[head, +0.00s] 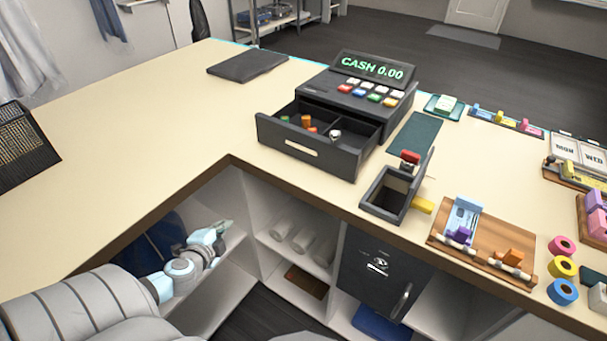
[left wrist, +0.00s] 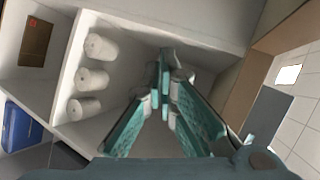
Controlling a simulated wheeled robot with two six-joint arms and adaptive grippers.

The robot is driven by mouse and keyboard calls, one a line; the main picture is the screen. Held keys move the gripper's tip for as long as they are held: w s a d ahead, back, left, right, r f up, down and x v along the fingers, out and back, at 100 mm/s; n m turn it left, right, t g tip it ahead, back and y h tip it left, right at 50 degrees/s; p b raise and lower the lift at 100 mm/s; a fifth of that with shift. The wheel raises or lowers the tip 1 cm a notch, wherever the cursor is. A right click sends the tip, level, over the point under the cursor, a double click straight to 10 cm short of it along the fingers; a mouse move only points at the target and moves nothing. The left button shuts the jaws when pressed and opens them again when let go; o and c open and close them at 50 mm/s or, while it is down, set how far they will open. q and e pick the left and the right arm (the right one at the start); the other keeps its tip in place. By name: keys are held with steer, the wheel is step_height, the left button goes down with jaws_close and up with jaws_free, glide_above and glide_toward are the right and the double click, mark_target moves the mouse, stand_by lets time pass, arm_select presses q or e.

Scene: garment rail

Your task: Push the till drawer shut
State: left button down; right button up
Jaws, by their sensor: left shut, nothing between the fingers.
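The black till (head: 365,90) stands on the cream counter, its display reading CASH 0.00. Its drawer (head: 318,153) is pulled out toward the counter's front edge, with a pale handle on its front. Several small coloured pieces lie in the drawer's compartments. My left gripper (head: 225,228) is below the counter top, to the left of and lower than the drawer, apart from it. In the left wrist view the left gripper (left wrist: 166,65) is shut and empty, in front of the white under-counter shelves. The till is not in the left wrist view. My right gripper is not in view.
The counter's front edge (head: 200,173) lies between my left gripper and the drawer. A black open box (head: 393,190) stands right of the drawer. A dark flat pad (head: 247,66) lies behind left. White rolls (left wrist: 88,78) sit on a shelf.

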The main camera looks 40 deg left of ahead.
arm_select(q)
steer(key=w+d+r+m+t+h+b, duration=0.1)
steer(key=w+d+r+m+t+h, duration=0.25)
steer(key=d+r, duration=0.35)
steer(key=w+d+r+m+t+h+b, duration=0.25)
steer(key=d+r+m, duration=0.2)
steer(key=r, duration=0.45)
steer(key=p, duration=0.2)
glide_toward(309, 153)
steer(key=w, duration=0.3)
steer(key=shift+w+d+r+n+y, duration=0.15)
steer(key=shift+w+r+n+y, duration=0.05)
steer(key=shift+w+n+y, duration=0.2)
steer(key=shift+w+f+b, duration=0.15)
steer(key=shift+w, duration=0.45)
steer(key=shift+w+f+b, duration=0.15)
steer(key=shift+w, duration=0.95)
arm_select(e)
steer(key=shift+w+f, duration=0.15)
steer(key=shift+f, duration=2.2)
arm_select(q)
steer(key=shift+w, duration=0.1)
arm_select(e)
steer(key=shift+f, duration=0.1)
